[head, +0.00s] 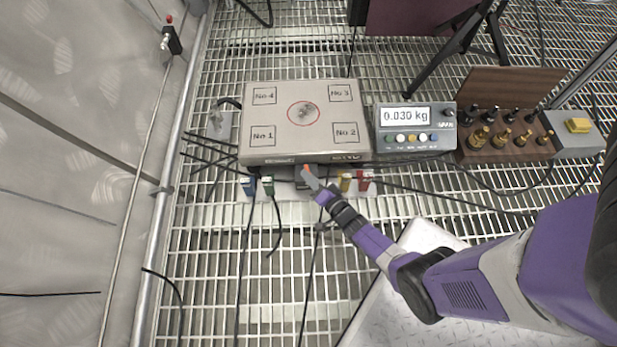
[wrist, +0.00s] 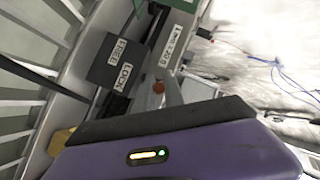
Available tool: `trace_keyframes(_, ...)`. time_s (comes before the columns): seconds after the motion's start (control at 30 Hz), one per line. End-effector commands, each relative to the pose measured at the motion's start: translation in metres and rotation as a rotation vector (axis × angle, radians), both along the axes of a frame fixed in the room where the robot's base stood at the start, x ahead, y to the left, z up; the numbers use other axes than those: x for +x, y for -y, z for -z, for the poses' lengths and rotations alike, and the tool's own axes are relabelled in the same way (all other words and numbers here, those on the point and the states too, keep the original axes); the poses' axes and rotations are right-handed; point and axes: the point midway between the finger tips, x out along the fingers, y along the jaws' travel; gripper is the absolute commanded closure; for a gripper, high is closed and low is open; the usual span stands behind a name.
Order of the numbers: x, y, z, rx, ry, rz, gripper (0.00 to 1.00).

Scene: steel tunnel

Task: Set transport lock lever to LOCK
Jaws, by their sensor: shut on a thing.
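The scale platform (head: 300,125) lies on the grating, with corner pads marked No.1 to No.4 and a red circle in the middle. The transport lock lever's orange-red knob (head: 306,169) shows at the platform's front edge. The knob also shows in the wrist view (wrist: 158,87), beside a dark plate (wrist: 115,62) lettered FREE and LOCK. It looks nearer the word LOCK, but I cannot tell the lever's exact setting. My gripper (head: 312,180) is at the front edge, shut on the lever; its jaws and the lever's lower part are mostly hidden.
Coloured plugs (head: 267,186) with cables sit left of my gripper, and yellow and red plugs (head: 363,180) sit close on its right. A display box (head: 415,128) reads 0.030 kg. A wooden weight rack (head: 500,148) stands right. Cables hang over the open grating in front.

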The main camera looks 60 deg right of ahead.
Motion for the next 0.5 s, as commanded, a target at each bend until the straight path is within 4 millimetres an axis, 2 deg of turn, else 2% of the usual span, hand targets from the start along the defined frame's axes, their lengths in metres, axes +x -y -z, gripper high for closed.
trace_keyframes(0.03, 0.0031, 0.0044, -0.0068, -0.007, 0.016, -0.008, 1.00)
trace_keyframes(0.5, 0.0012, 0.0114, -0.0081, -0.007, 0.017, -0.129, 1.00)
